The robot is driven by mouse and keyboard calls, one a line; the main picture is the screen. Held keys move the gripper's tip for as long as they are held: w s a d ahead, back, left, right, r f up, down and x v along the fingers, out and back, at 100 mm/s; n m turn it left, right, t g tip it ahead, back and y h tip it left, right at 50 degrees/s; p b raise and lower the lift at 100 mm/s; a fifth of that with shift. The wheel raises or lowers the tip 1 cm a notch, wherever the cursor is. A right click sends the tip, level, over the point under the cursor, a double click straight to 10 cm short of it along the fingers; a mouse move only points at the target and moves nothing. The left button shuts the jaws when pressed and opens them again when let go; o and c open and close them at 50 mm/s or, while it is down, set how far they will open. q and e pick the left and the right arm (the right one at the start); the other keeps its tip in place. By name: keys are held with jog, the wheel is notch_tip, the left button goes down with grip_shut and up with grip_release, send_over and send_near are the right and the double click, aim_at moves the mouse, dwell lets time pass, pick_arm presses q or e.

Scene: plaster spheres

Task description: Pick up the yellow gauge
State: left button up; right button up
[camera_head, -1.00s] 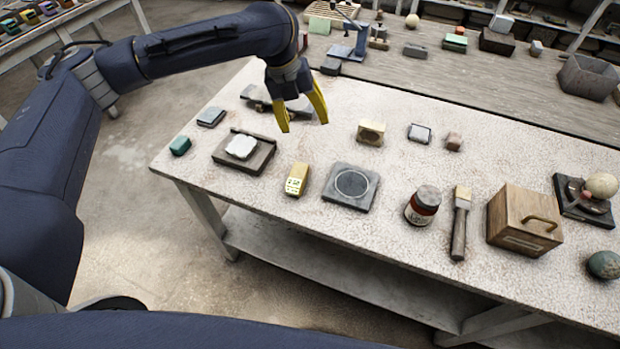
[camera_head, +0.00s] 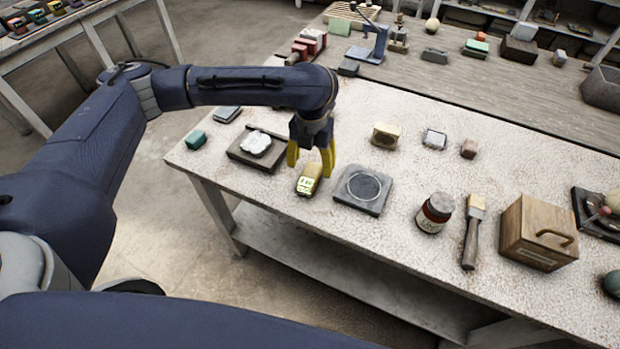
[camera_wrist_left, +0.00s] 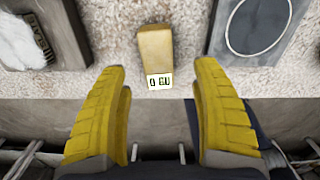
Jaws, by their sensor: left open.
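The yellow gauge (camera_head: 309,180) is a small yellow block with a pale marked display, lying on the white speckled table near its front edge. In the left wrist view the gauge (camera_wrist_left: 155,52) lies beyond the fingertips, centred between them, with its label end toward me. My left gripper (camera_head: 311,162) has yellow fingers spread apart, above and just behind the gauge in the head view. In the left wrist view the left gripper (camera_wrist_left: 160,75) is open and empty, and does not touch the gauge. My right gripper is not in view.
Left of the gauge is a dark tray (camera_head: 240,150) with a white lump. Right of it is a grey square plate (camera_head: 346,194) with a ring. The table's front edge is close.

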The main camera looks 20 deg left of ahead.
aim_at(310, 174)
pick_arm(q)
jog(key=shift+a+f, duration=0.2)
jog(key=shift+f, duration=3.55)
jog(key=shift+o, duration=0.2)
jog(key=shift+f, duration=0.25)
jog(key=c, duration=1.4)
jog(key=shift+r, duration=0.2)
jog(key=shift+c, duration=0.3)
notch_tip(310, 174, up, 20)
jog(key=shift+r, duration=0.1)
jog(key=o, duration=0.7)
jog(key=c, duration=0.5)
